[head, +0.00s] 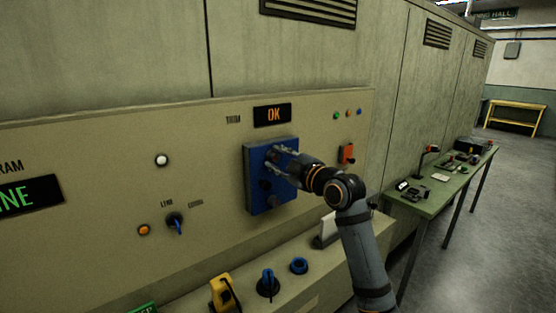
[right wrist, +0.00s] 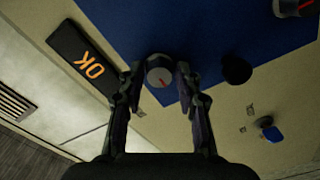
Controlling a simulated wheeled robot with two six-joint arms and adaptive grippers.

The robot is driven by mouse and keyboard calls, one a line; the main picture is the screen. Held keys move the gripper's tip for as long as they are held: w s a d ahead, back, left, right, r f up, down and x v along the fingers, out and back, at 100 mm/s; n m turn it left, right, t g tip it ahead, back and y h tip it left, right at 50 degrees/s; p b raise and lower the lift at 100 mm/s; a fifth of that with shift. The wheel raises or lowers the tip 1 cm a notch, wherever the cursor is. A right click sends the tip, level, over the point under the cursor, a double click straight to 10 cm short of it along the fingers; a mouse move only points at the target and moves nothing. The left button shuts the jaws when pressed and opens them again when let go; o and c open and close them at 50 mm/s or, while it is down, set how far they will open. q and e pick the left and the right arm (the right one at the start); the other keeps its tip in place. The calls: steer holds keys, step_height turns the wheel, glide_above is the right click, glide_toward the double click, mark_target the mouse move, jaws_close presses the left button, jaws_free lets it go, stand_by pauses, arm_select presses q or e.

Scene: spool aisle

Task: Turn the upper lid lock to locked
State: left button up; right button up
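The blue lid panel (head: 258,190) is mounted on the beige console wall under the OK display. In the right wrist view, the upper lid lock (right wrist: 160,76) is a round grey knob with a red mark, on the blue surface (right wrist: 215,30) near the OK display. My right gripper (head: 282,160) is at the upper part of the panel. In the right wrist view its fingers (right wrist: 159,76) stand on either side of the knob, with narrow gaps seeming to show; contact is unclear. In the head view the fingers hide most of this knob. My left gripper is out of view.
A black knob (right wrist: 236,70) and another red-marked knob (right wrist: 292,6) are near the gripper. An orange-red switch (head: 347,154) is right of the panel. Below, a ledge holds a yellow item (head: 222,292) and blue knobs (head: 268,284). A green table (head: 428,205) stands at right.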

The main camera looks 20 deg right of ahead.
steer(key=shift+o, duration=1)
steer(key=shift+s+d, duration=0.1)
steer(key=shift+s, duration=0.05)
steer(key=v, duration=1.1)
steer(key=shift+s, duration=0.4)
